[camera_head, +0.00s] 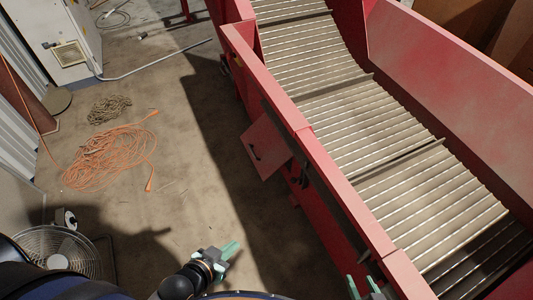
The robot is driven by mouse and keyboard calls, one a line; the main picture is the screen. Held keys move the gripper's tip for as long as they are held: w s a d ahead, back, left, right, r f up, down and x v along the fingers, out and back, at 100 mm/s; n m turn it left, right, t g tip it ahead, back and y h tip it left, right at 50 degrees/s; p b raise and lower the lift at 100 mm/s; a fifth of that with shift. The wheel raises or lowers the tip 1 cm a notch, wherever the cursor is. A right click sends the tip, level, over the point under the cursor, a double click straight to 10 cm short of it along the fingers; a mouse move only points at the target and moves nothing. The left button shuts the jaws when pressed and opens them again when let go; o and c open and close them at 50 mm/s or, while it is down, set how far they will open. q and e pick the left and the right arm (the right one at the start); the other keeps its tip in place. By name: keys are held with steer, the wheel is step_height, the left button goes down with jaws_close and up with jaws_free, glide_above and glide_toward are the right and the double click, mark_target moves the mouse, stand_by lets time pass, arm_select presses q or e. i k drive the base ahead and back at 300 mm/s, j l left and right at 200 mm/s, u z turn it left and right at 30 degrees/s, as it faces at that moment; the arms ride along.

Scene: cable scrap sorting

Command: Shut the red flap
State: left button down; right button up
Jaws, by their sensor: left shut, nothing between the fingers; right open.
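The red flap (265,146) is a small square panel with a dark handle on it. It stands out at an angle from the near side of the red conveyor (306,137), swung open over the floor. My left gripper (231,249) has pale green fingertips and is shut and empty, over the floor below the flap in the picture and apart from it. My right gripper (364,284) is open at the bottom edge, beside the conveyor's side wall, its lower part cut off by the frame.
The ribbed conveyor belt (380,135) runs between high red walls on the right. An orange cable (110,155) and a brownish cable coil (109,109) lie on the floor at left. A fan (58,250) stands at lower left.

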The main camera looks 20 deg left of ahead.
mark_target(268, 151)
steer(key=i+j+z, duration=0.15)
steer(key=j+z, duration=0.15)
steer(key=i+j+z, duration=0.15)
steer(key=j+z, duration=0.15)
steer(key=j, duration=0.15)
steer(key=i+j+z, duration=0.1)
steer(key=j+z, duration=0.55)
steer(key=j, duration=0.2)
